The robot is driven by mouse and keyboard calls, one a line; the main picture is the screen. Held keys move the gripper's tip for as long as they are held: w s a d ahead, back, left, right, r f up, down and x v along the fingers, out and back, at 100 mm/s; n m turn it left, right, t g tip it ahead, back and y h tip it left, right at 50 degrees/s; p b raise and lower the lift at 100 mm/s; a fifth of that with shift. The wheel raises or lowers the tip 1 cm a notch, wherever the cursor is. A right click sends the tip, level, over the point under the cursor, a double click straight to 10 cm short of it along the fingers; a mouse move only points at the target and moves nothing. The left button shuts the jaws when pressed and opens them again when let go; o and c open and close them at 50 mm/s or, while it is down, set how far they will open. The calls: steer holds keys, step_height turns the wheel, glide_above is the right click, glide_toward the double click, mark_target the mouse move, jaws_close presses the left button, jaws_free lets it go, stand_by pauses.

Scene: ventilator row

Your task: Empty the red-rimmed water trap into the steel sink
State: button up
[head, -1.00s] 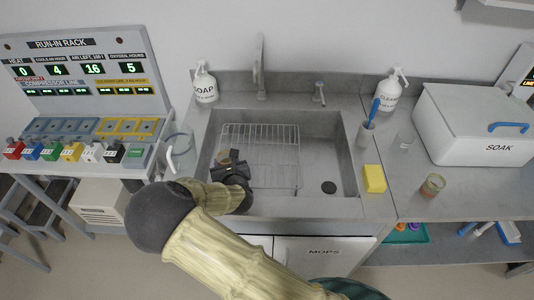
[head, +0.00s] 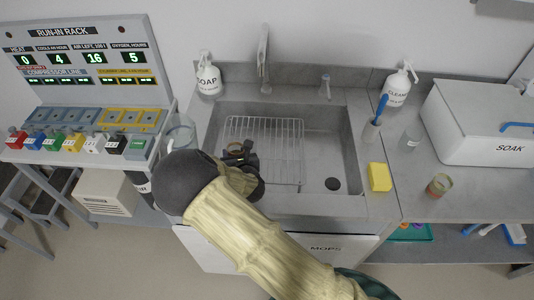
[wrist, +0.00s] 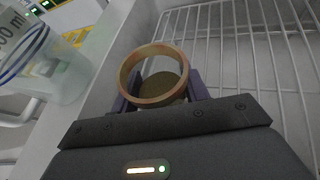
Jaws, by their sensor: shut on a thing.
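My gripper (wrist: 160,92) is shut on a small round cup, the water trap (wrist: 154,58), with an orange-red rim. In the wrist view its open mouth faces the camera, and a dull olive-brown surface shows inside; I cannot tell whether that is liquid or the bottom. In the head view my gripper (head: 238,152) is over the left part of the steel sink (head: 325,150), above the wire rack. The trap (head: 233,146) shows there only as a small orange-brown patch, mostly hidden by my gripper. How far it is tilted is unclear.
A wire rack (head: 285,150) covers the sink's left half; the right half, with a dark drain (head: 332,184), is clear. A clear jug (head: 181,132) stands close to the sink's left edge. A yellow sponge (head: 379,177) and a small coloured cup (head: 439,185) are on the right.

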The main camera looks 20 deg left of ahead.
steer(key=shift+w+d+r+m+g+y+p, duration=0.4)
steer(key=shift+w+d+r+m+p, duration=0.2)
steer(key=shift+m, duration=0.2)
steer(key=shift+w+d+f+m+g+y, duration=0.15)
steer(key=shift+w+d+f+m+y, duration=0.05)
steer(key=shift+f+m, duration=0.15)
steer(key=shift+w+d+f+m+g+y, duration=0.15)
steer(key=shift+d+f+m+y, duration=0.1)
steer(key=shift+f, duration=0.1)
steer(key=shift+w+d+r+m+p, duration=0.25)
steer(key=shift+w+r+m+p, duration=0.1)
steer(key=shift+p, duration=0.35)
steer(key=shift+s+d+r+m+y, duration=0.1)
steer(key=shift+s+m+y, duration=0.15)
steer(key=shift+y, duration=0.1)
steer(key=shift+w+d+p, duration=0.2)
steer(key=shift+w+p, duration=0.1)
steer(key=shift+a+g, duration=0.1)
steer(key=shift+g, duration=0.2)
steer(key=shift+r+m+y+p, duration=0.2)
steer(key=shift+m+y+p, duration=0.1)
steer(key=shift+m+p, duration=0.15)
steer(key=shift+w+f+m, duration=0.1)
steer(key=shift+w+m, duration=0.05)
steer(key=shift+m, duration=0.1)
